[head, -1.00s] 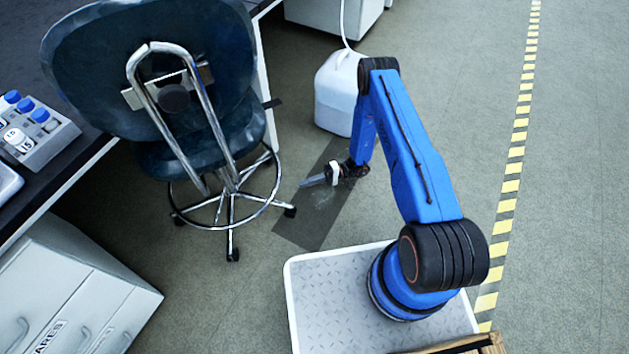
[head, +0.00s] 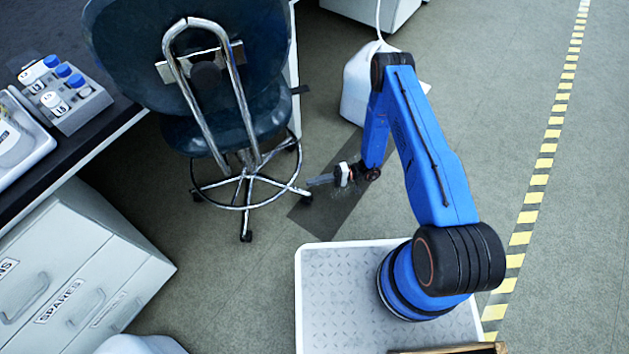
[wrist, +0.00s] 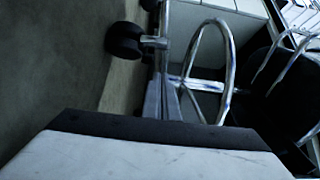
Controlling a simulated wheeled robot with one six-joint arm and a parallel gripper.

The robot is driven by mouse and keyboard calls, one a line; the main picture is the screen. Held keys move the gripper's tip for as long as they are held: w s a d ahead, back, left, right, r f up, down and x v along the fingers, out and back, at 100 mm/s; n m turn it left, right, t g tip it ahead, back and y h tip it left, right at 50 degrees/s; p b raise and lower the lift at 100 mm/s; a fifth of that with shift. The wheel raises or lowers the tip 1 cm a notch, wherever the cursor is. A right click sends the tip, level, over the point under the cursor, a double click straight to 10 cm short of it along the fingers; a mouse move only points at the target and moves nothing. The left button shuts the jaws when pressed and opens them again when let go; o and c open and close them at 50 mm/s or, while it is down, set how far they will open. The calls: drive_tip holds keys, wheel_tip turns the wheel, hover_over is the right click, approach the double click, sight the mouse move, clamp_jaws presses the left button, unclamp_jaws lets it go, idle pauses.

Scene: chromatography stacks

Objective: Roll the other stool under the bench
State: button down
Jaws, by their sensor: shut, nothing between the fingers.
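The stool (head: 222,125) has a dark blue seat and backrest, a chrome frame, a foot ring and casters. It stands upright on the floor beside the bench (head: 60,185), whose dark top runs along the left. My gripper (head: 312,181) is shut and low, its tip at the right side of the stool's base, near a caster. In the wrist view a caster (wrist: 123,42) and the chrome foot ring (wrist: 228,50) lie just ahead of my gripper (wrist: 165,98).
A white jug (head: 360,85) with a hose stands on the floor behind my arm. Drawers, one labelled SPARES (head: 70,300), stand under the bench at left. A rack of capped bottles (head: 68,95) sits on the bench. Open floor lies right, crossed by a yellow-black stripe (head: 537,180).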

sight(297, 201)
drive_tip(key=s+a, duration=0.2)
drive_tip(key=s, duration=0.1)
drive_tip(key=s+a, duration=0.2)
drive_tip(key=s, duration=0.1)
drive_tip(key=s+a, duration=0.1)
drive_tip(key=s, duration=0.2)
drive_tip(key=shift+a, duration=0.4)
drive_tip(key=shift+w, duration=0.1)
idle(0.7)
